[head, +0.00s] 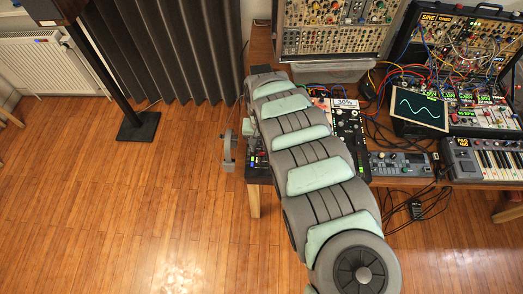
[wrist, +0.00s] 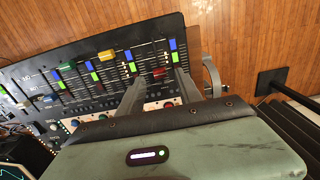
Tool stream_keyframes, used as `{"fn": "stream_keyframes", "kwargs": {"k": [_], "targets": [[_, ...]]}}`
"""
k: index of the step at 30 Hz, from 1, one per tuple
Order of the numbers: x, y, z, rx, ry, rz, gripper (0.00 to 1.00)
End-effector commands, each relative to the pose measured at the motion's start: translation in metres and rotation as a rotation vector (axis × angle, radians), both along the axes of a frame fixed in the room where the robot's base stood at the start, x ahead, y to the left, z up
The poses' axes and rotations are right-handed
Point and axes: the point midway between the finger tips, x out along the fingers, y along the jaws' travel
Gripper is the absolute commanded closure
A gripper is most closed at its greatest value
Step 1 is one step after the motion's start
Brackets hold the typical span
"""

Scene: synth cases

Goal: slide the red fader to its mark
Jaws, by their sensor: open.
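In the wrist view a dark mixer panel (wrist: 35,75) carries several fader slots with coloured caps and blue and green patches. A red fader cap (wrist: 159,72) sits between the two fingers of my gripper (wrist: 156,78), which are apart on either side of it. I cannot tell whether either finger touches the cap. A second, smaller red spot (wrist: 98,88) shows farther left on the panel. I cannot make out which marking is the fader's mark. In the head view my arm covers most of the panel and hides the gripper's fingertips.
An orange cap (wrist: 105,55) and a green cap (wrist: 67,65) stand on slots left of the gripper. A keyboard (head: 492,160) and a small screen (head: 418,108) stand on the right. Wooden floor lies open at left.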

Motion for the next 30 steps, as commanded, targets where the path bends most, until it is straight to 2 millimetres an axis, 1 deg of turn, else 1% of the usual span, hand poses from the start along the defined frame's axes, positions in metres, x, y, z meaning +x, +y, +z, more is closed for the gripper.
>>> {"fn": "stream_keyframes", "kwargs": {"k": [1,6,10,18,30], "targets": [[0.000,0.001,-0.009,0.003,0.001,0.000,0.58],[0.000,0.001,-0.025,0.002,0.001,0.000,0.58],[0.000,0.000,-0.029,0.000,0.001,0.000,0.58],[0.000,0.000,-0.029,-0.001,0.000,0.000,0.58],[0.000,0.000,-0.029,-0.001,0.000,0.000,0.91]]}}
